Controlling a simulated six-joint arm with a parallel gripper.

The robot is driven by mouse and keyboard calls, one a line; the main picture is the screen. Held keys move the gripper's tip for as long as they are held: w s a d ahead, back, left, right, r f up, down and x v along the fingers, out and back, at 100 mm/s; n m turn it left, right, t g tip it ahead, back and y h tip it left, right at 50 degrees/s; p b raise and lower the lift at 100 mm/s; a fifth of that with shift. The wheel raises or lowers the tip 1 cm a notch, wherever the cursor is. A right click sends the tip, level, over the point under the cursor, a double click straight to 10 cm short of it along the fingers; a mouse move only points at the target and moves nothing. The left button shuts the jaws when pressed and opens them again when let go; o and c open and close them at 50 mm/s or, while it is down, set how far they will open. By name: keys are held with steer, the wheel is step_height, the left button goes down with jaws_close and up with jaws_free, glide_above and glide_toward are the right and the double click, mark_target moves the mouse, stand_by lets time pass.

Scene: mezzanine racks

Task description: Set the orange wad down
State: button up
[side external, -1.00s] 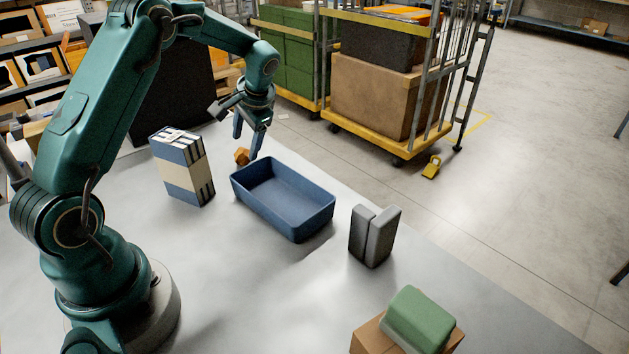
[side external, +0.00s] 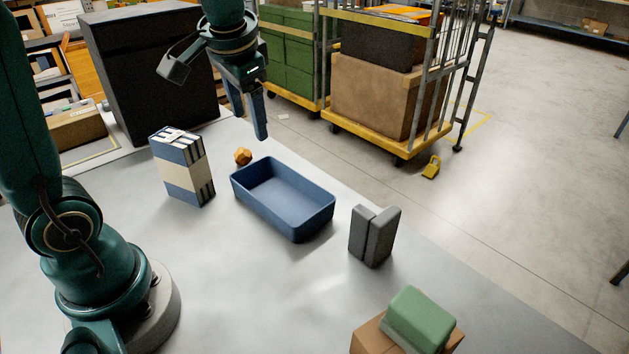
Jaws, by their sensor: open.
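The orange wad (side external: 243,156), a small crumpled lump, rests on the grey table just behind the far left corner of the blue tray (side external: 284,199). It sits outside the tray, close to its rim. My gripper (side external: 250,122) is open and empty above the wad, apart from it. One blue finger points down to the right of the wad; the other finger is partly hidden.
A banded blue-and-white stack (side external: 182,166) stands left of the tray. A grey two-part block (side external: 375,235) stands to its right. A green block (side external: 420,318) lies on a cardboard box (side external: 370,338) at front. A black case (side external: 150,75) stands behind. The tray is empty.

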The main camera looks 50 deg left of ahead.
steer(key=s+d+f+t+h, duration=0.2)
steer(key=s+d+t+h, duration=0.1)
steer(key=s+d, duration=0.6)
steer(key=shift+s+d, duration=0.2)
steer(key=shift+s, duration=0.95)
